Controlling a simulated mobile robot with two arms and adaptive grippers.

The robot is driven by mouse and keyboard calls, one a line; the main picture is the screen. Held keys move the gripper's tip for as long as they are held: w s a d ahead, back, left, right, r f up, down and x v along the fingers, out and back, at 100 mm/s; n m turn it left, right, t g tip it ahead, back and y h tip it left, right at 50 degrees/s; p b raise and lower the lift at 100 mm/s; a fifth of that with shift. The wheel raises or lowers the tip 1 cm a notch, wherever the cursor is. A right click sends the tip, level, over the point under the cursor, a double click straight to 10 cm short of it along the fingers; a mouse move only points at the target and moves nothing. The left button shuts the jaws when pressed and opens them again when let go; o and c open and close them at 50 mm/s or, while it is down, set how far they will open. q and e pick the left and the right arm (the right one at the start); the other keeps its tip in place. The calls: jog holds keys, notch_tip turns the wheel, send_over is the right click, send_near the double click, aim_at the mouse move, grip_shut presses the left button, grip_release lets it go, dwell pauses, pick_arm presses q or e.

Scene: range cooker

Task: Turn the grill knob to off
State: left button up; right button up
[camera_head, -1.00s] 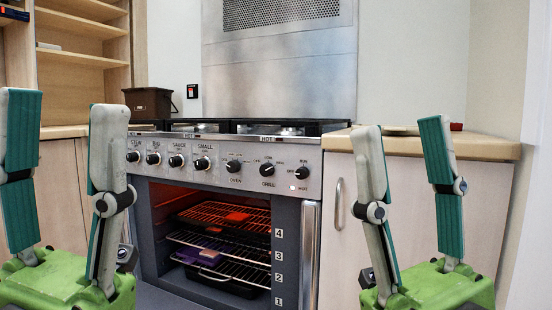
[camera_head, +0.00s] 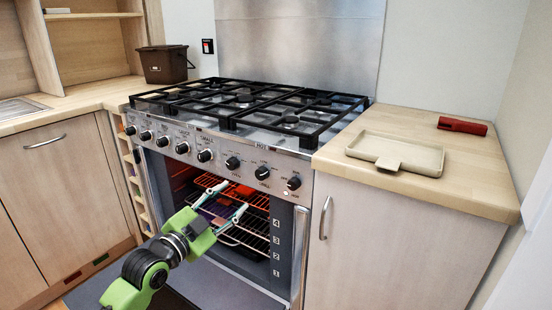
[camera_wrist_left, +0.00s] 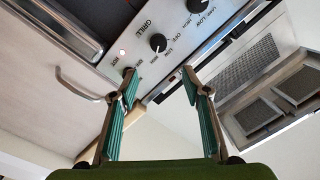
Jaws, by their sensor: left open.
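The grill knob (camera_head: 262,172) is a black round knob on the steel cooker front, between the oven knob (camera_head: 232,163) and the rightmost knob (camera_head: 294,183). In the left wrist view the grill knob (camera_wrist_left: 158,42) shows beside the printed word GRILL, with low, high and off marks around it. My left gripper (camera_head: 234,196) is open and empty, in front of the oven opening, below and left of the grill knob. In the left wrist view its spread fingers (camera_wrist_left: 160,72) appear apart from that knob. My right gripper is out of view.
The oven (camera_head: 277,222) glows orange inside around wire racks. Black pan supports (camera_head: 245,98) cover the hob. A beige tray (camera_head: 394,150) and a red object (camera_head: 462,125) lie on the right worktop. A cupboard handle (camera_head: 325,218) sticks out right of the oven.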

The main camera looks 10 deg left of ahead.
pick_arm(q)
jog(key=b, duration=0.2)
send_near(260, 176)
jog(key=x, duration=0.7)
jog(key=shift+x, duration=0.85)
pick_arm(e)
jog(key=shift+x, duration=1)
pick_arm(q)
jog(key=shift+s+d+r, duration=0.1)
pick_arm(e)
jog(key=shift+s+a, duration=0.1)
pick_arm(q)
jog(key=c, duration=1.1)
